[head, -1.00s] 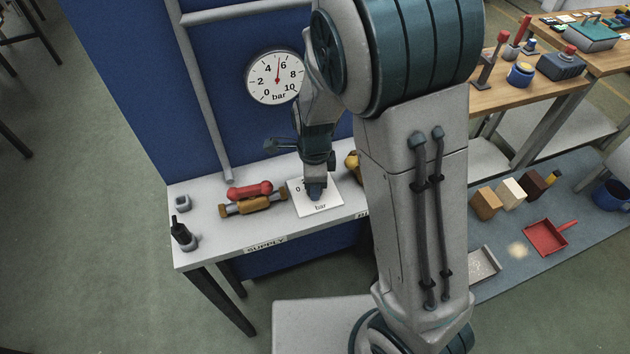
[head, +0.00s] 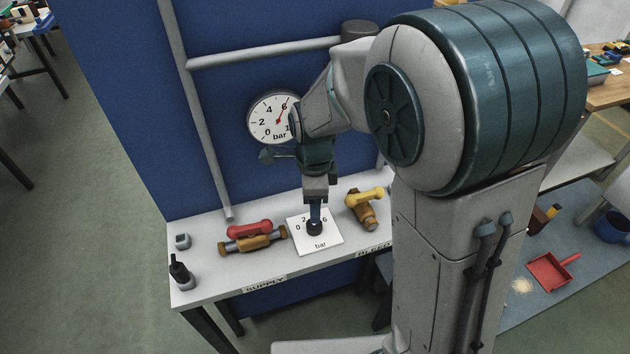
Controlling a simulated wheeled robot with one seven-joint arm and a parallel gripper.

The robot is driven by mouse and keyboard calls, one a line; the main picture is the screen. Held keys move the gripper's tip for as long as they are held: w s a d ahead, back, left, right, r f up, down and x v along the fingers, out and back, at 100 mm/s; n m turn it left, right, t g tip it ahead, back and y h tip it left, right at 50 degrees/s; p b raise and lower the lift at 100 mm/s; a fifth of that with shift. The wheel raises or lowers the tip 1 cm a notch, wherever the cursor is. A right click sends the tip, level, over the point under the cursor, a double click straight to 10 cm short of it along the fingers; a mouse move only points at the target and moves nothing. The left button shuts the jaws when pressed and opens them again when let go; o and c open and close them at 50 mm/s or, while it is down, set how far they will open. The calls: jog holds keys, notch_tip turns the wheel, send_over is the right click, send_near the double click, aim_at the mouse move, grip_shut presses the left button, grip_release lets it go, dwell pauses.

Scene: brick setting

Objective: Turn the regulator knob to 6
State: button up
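The regulator knob (head: 314,229) is a small black knob on a white scale plate (head: 322,245) marked "bar", on the narrow bench. The 0, 2 and 6 on the plate show; my gripper covers part of the scale, and the knob's pointer cannot be made out. My gripper (head: 315,217) points straight down at the knob, its fingertips at the knob's top. The fingers line up in this view, so their gap is hidden. The round white gauge (head: 262,124) on the blue panel has its red needle pointing at about 6; my arm covers its right side.
A red-handled valve (head: 250,230) lies left of the plate over the SUPPLY label. A yellow-handled valve (head: 364,198) is close on the right, over the BLEED label. A black-topped fitting (head: 180,271) stands at the bench's left end. A grey pipe (head: 200,130) runs up the panel.

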notch_tip(320, 180, up, 6)
dwell(0.6)
jog(key=s+d+r+n+t, duration=0.3)
jog(key=s+d+n, duration=0.9)
jog(key=n, duration=0.6)
jog(key=shift+s+r, duration=0.55)
jog(key=shift+s, duration=0.05)
